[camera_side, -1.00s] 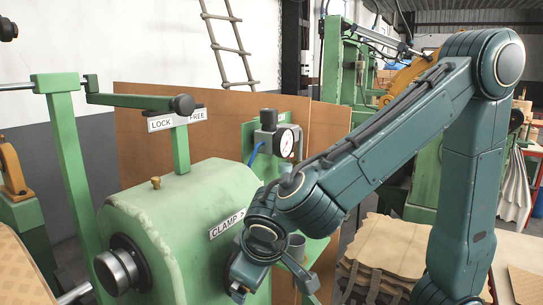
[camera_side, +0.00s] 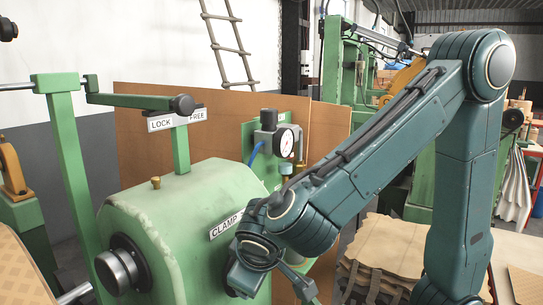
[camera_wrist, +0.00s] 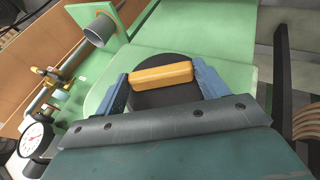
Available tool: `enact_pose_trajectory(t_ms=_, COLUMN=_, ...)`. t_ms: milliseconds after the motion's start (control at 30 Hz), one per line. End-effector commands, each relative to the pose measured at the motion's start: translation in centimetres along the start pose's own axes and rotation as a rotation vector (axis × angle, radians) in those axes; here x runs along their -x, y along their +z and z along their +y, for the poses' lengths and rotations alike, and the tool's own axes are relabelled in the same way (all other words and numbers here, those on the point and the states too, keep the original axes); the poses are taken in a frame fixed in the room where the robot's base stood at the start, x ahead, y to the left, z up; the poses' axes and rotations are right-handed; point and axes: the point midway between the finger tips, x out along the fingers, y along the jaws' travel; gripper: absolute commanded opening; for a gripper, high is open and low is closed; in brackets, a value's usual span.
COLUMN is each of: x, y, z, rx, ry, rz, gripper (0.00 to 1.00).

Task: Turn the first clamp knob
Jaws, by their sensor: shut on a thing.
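The clamp knob, a yellow bar (camera_wrist: 162,76) on a round dark disc (camera_wrist: 160,97), shows in the wrist view on the green housing. My gripper (camera_wrist: 163,85) has its two blue fingers at the two ends of the bar and is shut on it. In the side view my gripper (camera_side: 272,283) is at the right end of the green machine housing (camera_side: 185,215), below the CLAMP label (camera_side: 224,226). My wrist and the housing hide the knob in that view.
A pressure gauge (camera_side: 286,143) stands behind my wrist and also shows at the left of the wrist view (camera_wrist: 35,138). A lever with a black knob (camera_side: 184,104) is above the housing by the LOCK/FREE plate (camera_side: 176,120). Cardboard sheets (camera_side: 385,245) are stacked at right.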

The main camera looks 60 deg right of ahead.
Motion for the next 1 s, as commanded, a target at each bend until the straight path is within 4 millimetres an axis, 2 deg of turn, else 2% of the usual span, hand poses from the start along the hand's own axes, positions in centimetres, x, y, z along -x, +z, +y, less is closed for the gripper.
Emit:
enact_pose_trajectory(t_ms=600, x=-0.12, y=-0.04, z=-0.89, rx=0.159, ry=0.377, rz=0.005, gripper=0.5)
enact_pose_trajectory(t_ms=1000, x=-0.18, y=-0.03, z=-1.02, rx=0.21, ry=0.505, rz=0.006, gripper=0.5)
